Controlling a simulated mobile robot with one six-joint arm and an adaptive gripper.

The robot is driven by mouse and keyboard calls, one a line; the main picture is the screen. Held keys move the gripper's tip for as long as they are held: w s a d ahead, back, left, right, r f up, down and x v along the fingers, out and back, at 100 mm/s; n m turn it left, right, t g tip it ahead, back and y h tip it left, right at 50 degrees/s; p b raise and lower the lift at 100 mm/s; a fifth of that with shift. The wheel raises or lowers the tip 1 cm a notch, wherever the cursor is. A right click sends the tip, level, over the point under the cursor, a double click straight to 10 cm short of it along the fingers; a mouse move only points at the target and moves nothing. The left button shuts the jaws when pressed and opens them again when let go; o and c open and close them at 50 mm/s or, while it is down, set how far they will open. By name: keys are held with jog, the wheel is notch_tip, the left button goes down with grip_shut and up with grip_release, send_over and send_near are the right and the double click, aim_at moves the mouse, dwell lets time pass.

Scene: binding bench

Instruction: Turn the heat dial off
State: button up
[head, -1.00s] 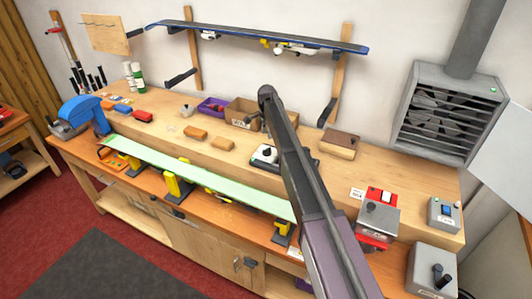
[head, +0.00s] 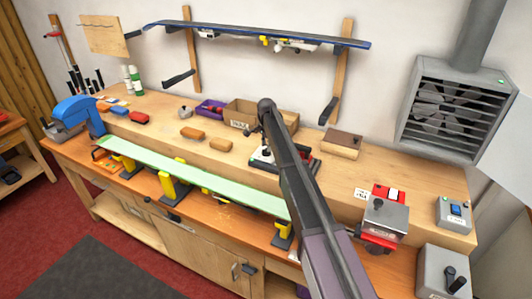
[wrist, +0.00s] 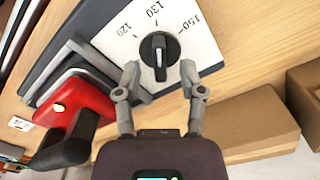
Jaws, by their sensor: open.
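The heat dial (wrist: 158,49) is a round black knob with a pale line on it, on a white plate (wrist: 185,25) printed 120, 130 and 150. In the wrist view I cannot tell for sure which mark the line points to. My gripper (wrist: 160,72) is open, its two grey fingertips just below the knob in the picture, one to each side, with nothing between them.
A red iron with a black handle (wrist: 70,125) sits left of the dial's unit in the wrist view, near the left finger. A cardboard box (wrist: 245,125) lies at lower right. A green ski (head: 190,175) is clamped along the bench front. Bare bench lies around the orange blocks (head: 192,133).

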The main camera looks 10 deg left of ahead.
jog(key=shift+f+b, duration=0.5)
jog(key=shift+f, duration=0.2)
grip_shut()
